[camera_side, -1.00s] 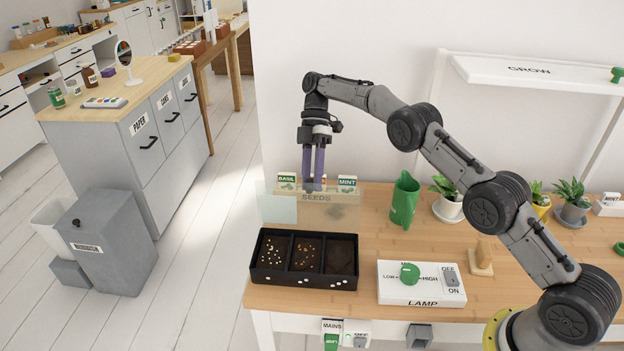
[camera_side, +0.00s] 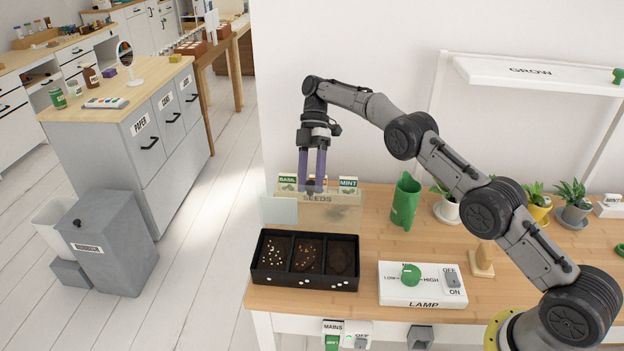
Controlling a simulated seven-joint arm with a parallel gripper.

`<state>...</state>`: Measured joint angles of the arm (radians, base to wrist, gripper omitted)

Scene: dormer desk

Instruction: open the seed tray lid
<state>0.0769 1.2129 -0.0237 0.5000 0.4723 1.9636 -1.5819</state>
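The seed tray (camera_side: 262,277) is a black box with three compartments near the front left of the desk. Its top is uncovered; pale seeds, orange seeds and dark soil show inside. A clear, faint panel, apparently the lid, is behind the tray in front of the wooden SEEDS box (camera_side: 347,214); its edges and exact tilt are hard to make out. My gripper (camera_side: 312,188) points down above and behind the tray, at the SEEDS box. Its two purple fingers are apart, with a small dark piece between or behind them; I cannot tell whether they touch it.
A pale small panel (camera_side: 279,210) stands left of the SEEDS box. A green can (camera_side: 405,201) is to its right. Potted plants line the back right.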

